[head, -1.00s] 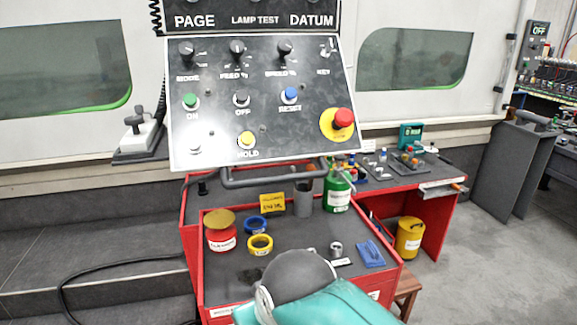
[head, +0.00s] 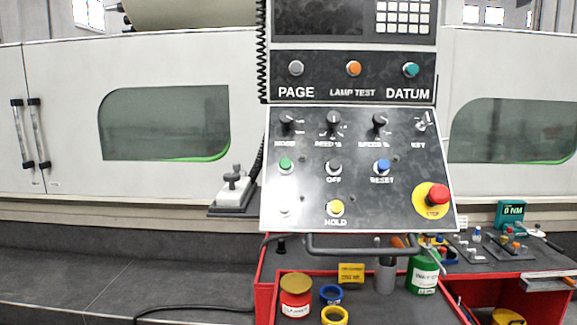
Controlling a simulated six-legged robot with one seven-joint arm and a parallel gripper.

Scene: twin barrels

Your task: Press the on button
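The on button is the green button (head: 286,166) at the left of the middle row on the dark tilted control panel (head: 310,190). Its "ON" label cannot be made out now; it shows in the earlier head frame. The black OFF button (head: 334,167) is just to its right, and the blue RESET button (head: 381,167) is farther right. The yellow HOLD button (head: 336,208) is in the row below. Nothing covers the green button. My gripper is not in view.
A red stop button (head: 437,194) on a yellow disc is at the panel's right. A grey handle bar (head: 360,246) runs below the panel. A red can (head: 295,298) and a green bottle (head: 423,272) stand on the red bench beneath. A grey joystick box (head: 236,190) is left of the panel.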

